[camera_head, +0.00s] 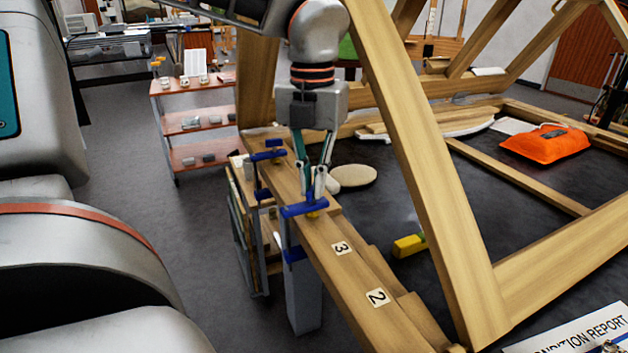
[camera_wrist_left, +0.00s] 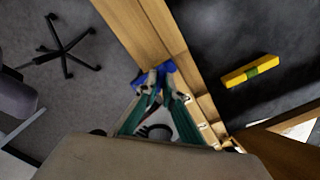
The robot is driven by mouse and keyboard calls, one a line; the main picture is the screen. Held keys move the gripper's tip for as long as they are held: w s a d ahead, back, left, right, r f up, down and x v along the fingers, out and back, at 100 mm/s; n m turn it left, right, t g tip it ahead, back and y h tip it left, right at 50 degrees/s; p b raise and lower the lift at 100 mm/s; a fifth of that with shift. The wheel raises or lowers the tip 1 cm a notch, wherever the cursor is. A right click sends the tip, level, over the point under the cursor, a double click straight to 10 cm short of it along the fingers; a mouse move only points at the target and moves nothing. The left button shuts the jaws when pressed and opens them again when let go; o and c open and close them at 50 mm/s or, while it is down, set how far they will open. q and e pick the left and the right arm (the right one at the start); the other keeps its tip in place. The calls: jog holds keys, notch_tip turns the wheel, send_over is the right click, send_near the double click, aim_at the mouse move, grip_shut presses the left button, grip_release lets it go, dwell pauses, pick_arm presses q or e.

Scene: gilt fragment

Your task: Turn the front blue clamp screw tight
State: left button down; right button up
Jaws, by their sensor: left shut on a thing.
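The front blue clamp (camera_head: 300,209) sits on the edge of the wooden beam marked 3 and 2 (camera_head: 352,262), with its blue bar on top. A second blue clamp (camera_head: 266,156) sits farther back on the same beam. My left gripper (camera_head: 318,192) points down from above, its fingers shut on the front clamp's blue screw. In the left wrist view the fingertips (camera_wrist_left: 160,86) close on the blue screw part (camera_wrist_left: 164,72), partly hiding it. The exact grip contact is hidden by the fingers. My right gripper is not in view.
A slanting timber (camera_head: 425,175) rises close to the right of my left gripper. A yellow block (camera_head: 408,245), a pale round pad (camera_head: 355,176) and an orange bag (camera_head: 545,144) lie on the dark surface. A shelf cart (camera_head: 195,123) stands behind left. Grey floor is clear at left.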

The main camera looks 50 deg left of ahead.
pick_arm(q)
jog(key=m, duration=0.4)
jog(key=shift+m, duration=0.3)
jog(key=shift+r+m, duration=0.1)
jog(key=shift+m, duration=1.4)
jog(key=c, duration=2.2)
grip_release()
